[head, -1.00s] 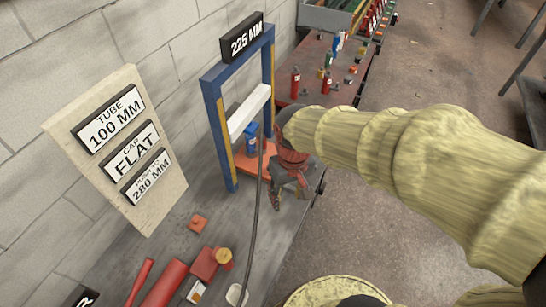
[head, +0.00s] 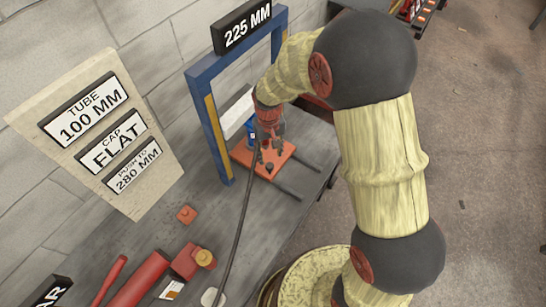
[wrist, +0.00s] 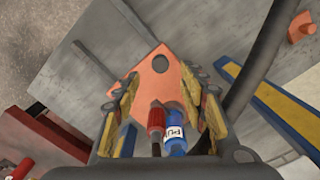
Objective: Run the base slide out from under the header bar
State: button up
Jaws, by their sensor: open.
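The base slide, an orange plate (head: 278,166), lies low on the bench, forward of the blue frame, with dark rails reaching toward the bench's front edge. Its holed end shows in the wrist view (wrist: 165,68). A blue cylinder (head: 251,133) stands at its rear. A white crossbar (head: 238,114) spans the frame above that end; the frame's blue top beam (head: 272,25) is higher. My gripper (head: 268,160) is over the plate, jaws apart. In the wrist view its fingers (wrist: 168,98) flank the plate; contact is unclear. A labelled blue cylinder (wrist: 176,140) and a red-topped piece (wrist: 156,122) show between them.
A sign board (head: 105,135) leans by the wall at left. A red tube (head: 140,280), a red block (head: 187,262) and a small orange block (head: 186,214) lie on the near bench. A dark cable crosses beside my gripper. Bench in front of the rails is clear.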

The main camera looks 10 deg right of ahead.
aim_at(270, 165)
jog(key=shift+w+f, duration=0.15)
jog(key=shift+w, duration=0.05)
notch_tip(270, 165, down, 8)
jog(key=shift+r+b, duration=0.25)
jog(key=shift+b, duration=0.65)
jog(key=shift+c, duration=1)
grip_shut()
